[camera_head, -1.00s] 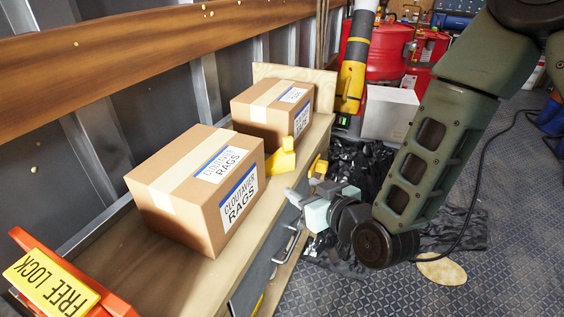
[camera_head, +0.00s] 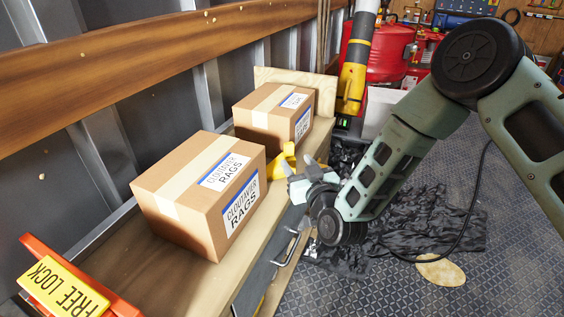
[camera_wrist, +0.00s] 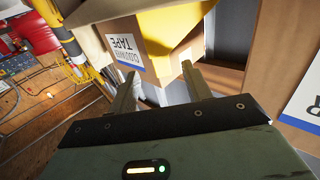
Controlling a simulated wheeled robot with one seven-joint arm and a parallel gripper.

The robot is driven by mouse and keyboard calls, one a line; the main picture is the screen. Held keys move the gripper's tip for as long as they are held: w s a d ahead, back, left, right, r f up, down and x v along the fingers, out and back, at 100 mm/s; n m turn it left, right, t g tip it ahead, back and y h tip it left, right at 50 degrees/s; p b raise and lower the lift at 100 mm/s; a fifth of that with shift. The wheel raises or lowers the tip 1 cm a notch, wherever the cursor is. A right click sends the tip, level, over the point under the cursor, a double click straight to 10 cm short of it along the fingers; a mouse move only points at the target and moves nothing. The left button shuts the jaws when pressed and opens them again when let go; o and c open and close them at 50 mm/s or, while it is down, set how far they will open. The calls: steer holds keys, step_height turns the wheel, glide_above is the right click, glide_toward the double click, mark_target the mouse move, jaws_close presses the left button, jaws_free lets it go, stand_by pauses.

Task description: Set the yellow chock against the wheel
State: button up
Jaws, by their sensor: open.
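The yellow chock (camera_head: 282,159) sits on the wooden shelf (camera_head: 262,228) between two cardboard boxes, partly hidden by my gripper. In the wrist view the yellow chock (camera_wrist: 172,28) fills the top middle, just beyond the fingertips. My gripper (camera_head: 296,165) is open and empty beside the chock, on its right. In the wrist view the two fingers of my gripper (camera_wrist: 158,72) are spread, with the chock ahead and no clear contact. I cannot make out a wheel in any view.
The near rags box (camera_head: 178,192) and far box (camera_head: 262,112) flank the chock closely. An orange and yellow "FREE LOCK" object (camera_head: 65,288) is at the shelf's near end. A metal handle (camera_head: 287,247) is on the shelf front. A black crumpled sheet (camera_head: 440,215) covers some floor.

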mark_target(290, 152)
steer(key=x, duration=0.2)
steer(key=p+x, duration=0.1)
steer(key=x, duration=0.2)
steer(key=shift+w+a+r+p, duration=0.2)
steer(key=shift+w+r+p, duration=0.1)
steer(key=shift+p, duration=0.1)
steer(key=shift+w+a+f, duration=0.1)
steer(key=shift+w+a, duration=0.1)
steer(key=shift+w, duration=0.15)
jaws_close()
